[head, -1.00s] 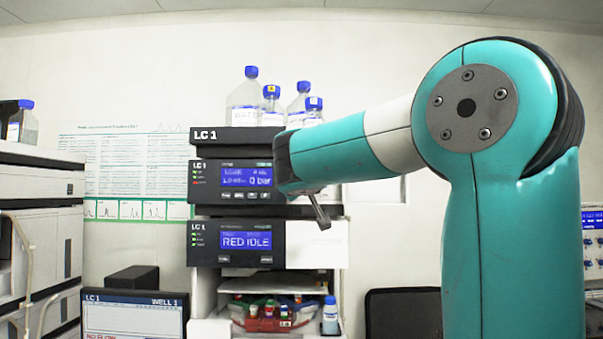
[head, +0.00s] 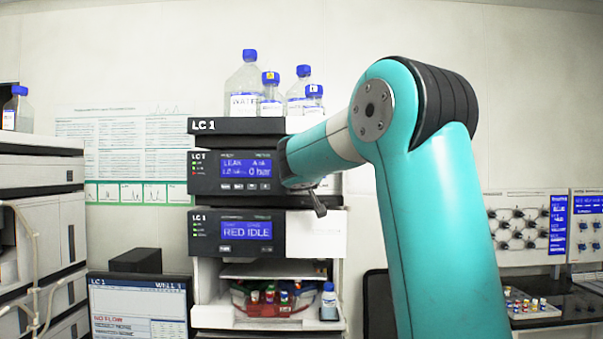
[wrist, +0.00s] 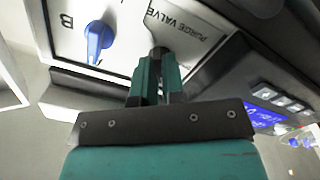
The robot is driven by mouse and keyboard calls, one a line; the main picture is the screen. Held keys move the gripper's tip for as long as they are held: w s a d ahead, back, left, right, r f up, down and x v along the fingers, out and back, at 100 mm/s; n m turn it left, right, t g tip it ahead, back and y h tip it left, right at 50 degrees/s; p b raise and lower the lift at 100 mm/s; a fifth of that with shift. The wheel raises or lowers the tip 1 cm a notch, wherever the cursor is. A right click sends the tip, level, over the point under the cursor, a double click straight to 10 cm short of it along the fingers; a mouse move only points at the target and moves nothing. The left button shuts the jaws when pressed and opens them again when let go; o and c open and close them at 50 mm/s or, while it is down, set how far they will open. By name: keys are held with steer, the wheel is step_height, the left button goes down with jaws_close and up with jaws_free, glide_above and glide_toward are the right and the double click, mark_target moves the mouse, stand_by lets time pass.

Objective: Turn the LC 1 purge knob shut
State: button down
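The purge valve panel (wrist: 115,25) is white and labelled "PURGE VALVE", upside down at the top of the wrist view. A blue pointer knob (wrist: 97,40) next to the letter B is to the left, clear of the fingers. In the head view my gripper (head: 317,204) is at the right side of the LC 1 stack (head: 252,127), and the panel is hard to make out.
Bottles (head: 243,84) stand on top of the stack. A monitor (head: 138,308) reads "NO FLOW" at lower left. Another instrument stack (head: 40,190) is at far left. Valve panels (head: 520,228) and a bench (head: 550,322) are at right.

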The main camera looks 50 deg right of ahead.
steer(key=shift+f+m+b, duration=0.1)
steer(key=shift+m+b, duration=0.2)
steer(key=shift+b, duration=0.3)
steer(key=shift+f+m+b, duration=0.15)
steer(key=shift+m+b, duration=0.35)
steer(key=shift+b, duration=0.45)
steer(key=shift+m+b, duration=0.8)
steer(key=shift+b, duration=0.3)
steer(key=m+b, duration=0.2)
steer(key=b, duration=0.1)
steer(key=shift+m, duration=0.3)
steer(key=shift+r+m+b, duration=0.25)
steer(key=shift+m+b, duration=0.4)
steer(key=shift+m, duration=0.05)
steer(key=shift+r, duration=0.1)
steer(key=c, duration=1.2)
jaws_free()
steer(key=shift+s, duration=0.1)
